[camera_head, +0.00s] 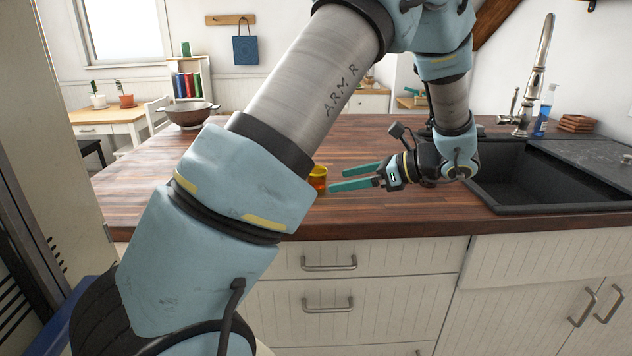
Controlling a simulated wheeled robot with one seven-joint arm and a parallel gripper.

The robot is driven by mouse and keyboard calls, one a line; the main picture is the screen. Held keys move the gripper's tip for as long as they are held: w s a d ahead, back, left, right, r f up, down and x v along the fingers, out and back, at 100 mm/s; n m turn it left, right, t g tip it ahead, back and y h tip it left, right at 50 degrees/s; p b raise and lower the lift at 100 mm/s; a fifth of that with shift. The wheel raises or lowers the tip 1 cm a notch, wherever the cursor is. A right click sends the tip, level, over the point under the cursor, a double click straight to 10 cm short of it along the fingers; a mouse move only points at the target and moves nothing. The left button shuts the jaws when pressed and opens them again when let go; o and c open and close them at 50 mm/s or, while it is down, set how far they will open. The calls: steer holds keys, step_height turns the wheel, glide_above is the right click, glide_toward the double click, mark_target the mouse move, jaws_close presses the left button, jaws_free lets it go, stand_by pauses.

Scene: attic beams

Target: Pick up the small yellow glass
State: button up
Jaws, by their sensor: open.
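A small yellow-orange glass (319,179) stands upright on the wooden countertop, near its front edge. Its left part is hidden behind my arm. My gripper (331,180) has two teal fingers pointing left, spread apart with a gap between them. The fingertips are just right of the glass, very close to it in the picture. I cannot tell whether they touch it. Nothing is held between the fingers.
The wooden countertop (265,124) is largely clear. A dark bowl (188,115) stands at its back left. A black sink (530,172) with a tall faucet (541,70) is on the right, with a blue bottle (543,113) behind. White drawers (330,285) are below.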

mark_target(326, 192)
steer(key=shift+p+x, duration=0.8)
steer(key=shift+x, duration=1.95)
steer(key=shift+c, duration=0.3)
jaws_close()
